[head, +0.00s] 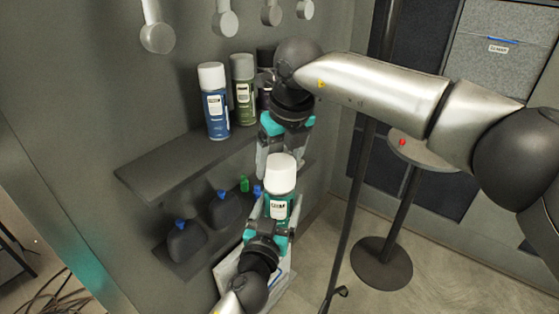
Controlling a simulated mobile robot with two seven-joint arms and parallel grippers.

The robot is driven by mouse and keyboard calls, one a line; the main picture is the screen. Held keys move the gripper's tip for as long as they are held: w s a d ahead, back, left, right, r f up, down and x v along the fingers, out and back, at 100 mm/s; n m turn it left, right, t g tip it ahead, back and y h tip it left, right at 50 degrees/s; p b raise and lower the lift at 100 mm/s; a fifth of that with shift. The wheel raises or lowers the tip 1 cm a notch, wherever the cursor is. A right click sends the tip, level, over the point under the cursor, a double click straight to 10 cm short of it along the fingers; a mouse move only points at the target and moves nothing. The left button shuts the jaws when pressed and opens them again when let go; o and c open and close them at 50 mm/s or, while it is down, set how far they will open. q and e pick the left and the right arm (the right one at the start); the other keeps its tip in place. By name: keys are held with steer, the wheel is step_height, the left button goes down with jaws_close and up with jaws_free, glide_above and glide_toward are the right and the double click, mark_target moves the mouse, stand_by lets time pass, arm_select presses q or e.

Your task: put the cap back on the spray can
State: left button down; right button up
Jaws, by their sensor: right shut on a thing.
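The spray can (278,208), with a pale label and a teal-green body, stands upright in front of the shelves. My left gripper (276,214) comes up from below, its fingers on both sides of the can, shut on it. The white cap (282,180) is at the top of the can, in line with it. My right gripper (281,162) points down from above, shut on the cap, which partly hides its fingers. I cannot tell whether the cap is fully seated.
A blue can (215,112) and a green can (243,100) stand on the upper shelf (165,167), with a dark can partly hidden behind my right arm. Dark bottles with blue tops (187,243) are on the lower shelf. A round stand (425,155) is at right.

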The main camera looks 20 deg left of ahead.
steer(key=shift+f, duration=0.45)
steer(key=o, duration=1)
steer(key=shift+v, duration=3.6)
